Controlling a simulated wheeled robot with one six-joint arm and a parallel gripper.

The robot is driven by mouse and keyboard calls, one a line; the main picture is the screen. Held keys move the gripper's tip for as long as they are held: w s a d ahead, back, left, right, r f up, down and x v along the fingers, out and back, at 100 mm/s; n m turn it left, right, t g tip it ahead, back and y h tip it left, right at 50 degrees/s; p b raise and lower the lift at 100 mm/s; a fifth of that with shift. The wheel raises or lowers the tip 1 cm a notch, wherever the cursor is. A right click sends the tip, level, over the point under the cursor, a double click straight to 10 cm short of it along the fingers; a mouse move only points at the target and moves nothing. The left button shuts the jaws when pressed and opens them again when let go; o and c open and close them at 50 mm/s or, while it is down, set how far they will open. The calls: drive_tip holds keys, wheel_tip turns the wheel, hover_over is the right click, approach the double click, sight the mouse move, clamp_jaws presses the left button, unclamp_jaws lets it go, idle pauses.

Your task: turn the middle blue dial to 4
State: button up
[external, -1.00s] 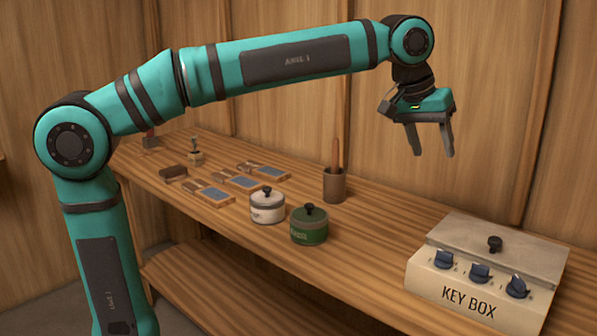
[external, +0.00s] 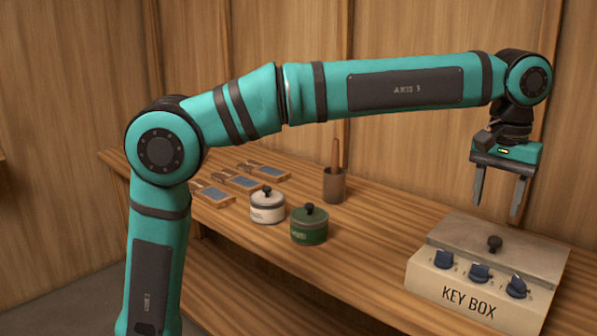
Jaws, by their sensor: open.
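The middle blue dial (external: 480,273) sits on the sloped front of the cream key box (external: 448,283), between the left blue dial (external: 444,259) and the right blue dial (external: 517,287). The numbers around the dials are too small to read. My gripper (external: 496,208) is open and empty, fingers pointing down. It hangs above the back part of the key box, apart from it and higher than the dials. Nothing hides the middle dial.
A green pot (external: 309,226), a white pot (external: 267,207) and a brown cup (external: 334,186) stand left on the wooden bench. Bench space between the green pot and key box is clear.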

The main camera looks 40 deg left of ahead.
sight(481, 265)
wheel_tip(481, 265, down, 13)
drive_tip(key=shift+f, duration=0.15)
idle(0.4)
drive_tip(key=c, duration=1)
